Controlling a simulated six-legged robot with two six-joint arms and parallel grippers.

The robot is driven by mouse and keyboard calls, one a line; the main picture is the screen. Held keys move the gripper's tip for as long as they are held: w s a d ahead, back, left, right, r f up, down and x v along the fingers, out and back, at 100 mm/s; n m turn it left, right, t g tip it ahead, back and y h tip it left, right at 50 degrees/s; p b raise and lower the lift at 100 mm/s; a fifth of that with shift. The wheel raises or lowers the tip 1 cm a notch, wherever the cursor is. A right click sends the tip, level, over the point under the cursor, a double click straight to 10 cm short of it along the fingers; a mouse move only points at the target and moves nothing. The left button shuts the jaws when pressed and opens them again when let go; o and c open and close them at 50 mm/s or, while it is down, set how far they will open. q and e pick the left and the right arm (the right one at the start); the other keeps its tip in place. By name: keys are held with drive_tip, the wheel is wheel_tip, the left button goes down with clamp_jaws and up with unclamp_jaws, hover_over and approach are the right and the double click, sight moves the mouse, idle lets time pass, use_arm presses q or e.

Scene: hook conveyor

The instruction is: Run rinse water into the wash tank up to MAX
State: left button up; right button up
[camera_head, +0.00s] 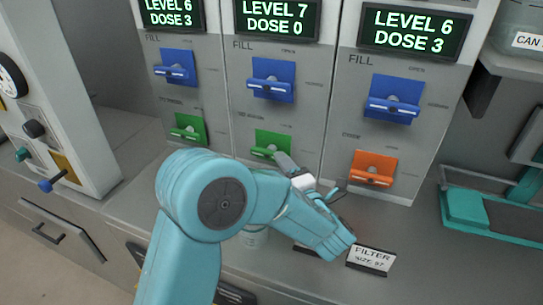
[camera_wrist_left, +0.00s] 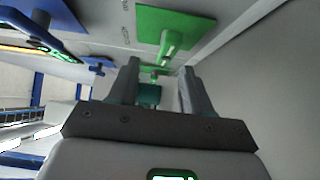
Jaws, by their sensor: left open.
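Three grey panels stand side by side. Their displays read LEVEL 6 DOSE 3 (camera_head: 172,13), LEVEL 7 DOSE 0 (camera_head: 276,18) and LEVEL 6 DOSE 3 (camera_head: 415,32). Each has a blue FILL lever: left (camera_head: 177,68), middle (camera_head: 271,80), right (camera_head: 394,100). Below are green levers on the left (camera_head: 188,128) and middle (camera_head: 270,145) panels and an orange lever (camera_head: 372,170) on the right one. My left gripper (camera_head: 284,163) is open just below the middle green lever. In the left wrist view, a green plate with a lever (camera_wrist_left: 174,40) lies just beyond the fingertips (camera_wrist_left: 158,68). No tank marked MAX is identifiable.
A FILTER card (camera_head: 371,258) stands on the grey counter below the right panel. A teal tray-like fixture (camera_head: 465,208) is at right. A side panel with a dial (camera_head: 12,78) and knobs is at left. My left arm covers part of the counter.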

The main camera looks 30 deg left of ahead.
sight(271, 157)
use_arm(q)
drive_tip(key=x, duration=0.4)
drive_tip(key=f+x, duration=0.1)
drive_tip(key=x, duration=0.1)
drive_tip(key=shift+s+p, duration=0.1)
drive_tip(key=shift+p, duration=0.3)
drive_tip(key=shift+x, duration=0.75)
drive_tip(key=shift+f, duration=0.1)
clamp_jaws()
